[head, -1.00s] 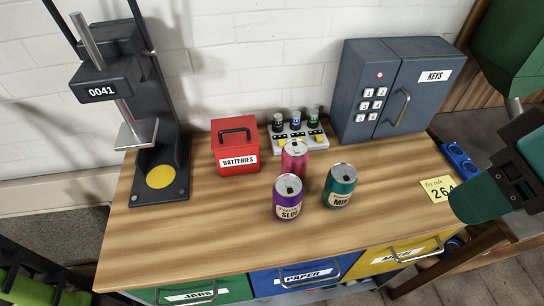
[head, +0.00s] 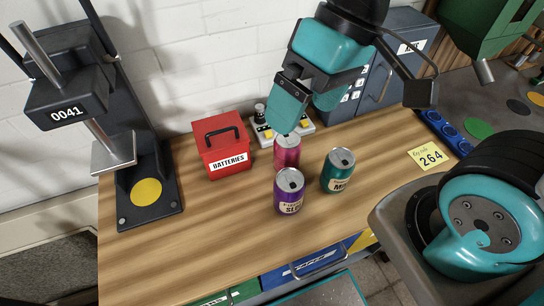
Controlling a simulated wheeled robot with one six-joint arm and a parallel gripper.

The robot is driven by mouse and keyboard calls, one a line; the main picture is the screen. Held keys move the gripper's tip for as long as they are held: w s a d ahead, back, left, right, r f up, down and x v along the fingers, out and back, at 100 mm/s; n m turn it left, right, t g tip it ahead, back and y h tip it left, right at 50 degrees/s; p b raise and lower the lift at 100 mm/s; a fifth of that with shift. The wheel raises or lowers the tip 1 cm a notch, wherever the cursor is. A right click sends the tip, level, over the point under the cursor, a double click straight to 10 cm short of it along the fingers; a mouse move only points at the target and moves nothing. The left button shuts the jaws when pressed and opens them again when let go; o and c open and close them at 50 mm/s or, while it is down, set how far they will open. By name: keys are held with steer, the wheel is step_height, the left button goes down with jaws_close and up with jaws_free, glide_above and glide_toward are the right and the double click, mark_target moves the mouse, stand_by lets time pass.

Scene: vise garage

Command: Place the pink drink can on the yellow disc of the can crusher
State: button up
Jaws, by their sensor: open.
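The pink drink can (head: 287,155) stands upright on the wooden bench, behind a purple can (head: 289,194) and left of a teal can (head: 338,172). The can crusher (head: 120,130) stands at the bench's left end, with its bare yellow disc (head: 146,192) on the base below a raised press plate. My gripper (head: 284,118) reaches down from the upper right, its fingers just above and behind the top of the pink can. It is open and holds nothing; whether a finger touches the can is unclear.
A red batteries box (head: 223,147) stands between the crusher and the cans. The grey key cabinet (head: 405,40) is behind my arm. A yellow note (head: 429,156) lies at right. The front left bench top is clear.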

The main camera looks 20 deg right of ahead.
steer(key=w+d+f+m+g+y, duration=0.1)
steer(key=w+d+f+m, duration=0.2)
steer(key=w+m, duration=0.2)
steer(key=w+d+f+m+y, duration=0.1)
steer(key=w+d+f+m, duration=0.1)
steer(key=w+f+m, duration=0.3)
steer(key=m+y+p, duration=0.2)
steer(key=m, duration=0.9)
glide_toward(297, 134)
steer(key=f, duration=0.1)
steer(key=shift+a+r+p+x, duration=0.1)
steer(key=shift+p+x, duration=0.85)
steer(key=shift+x, duration=2.15)
steer(key=shift+a+r+p+x, duration=0.1)
steer(key=shift+p+x, duration=0.8)
steer(key=shift+x, duration=2.15)
steer(key=c, duration=1.3)
steer(key=shift+r, duration=0.1)
step_height(297, 134, up, 20)
steer(key=b, duration=0.2)
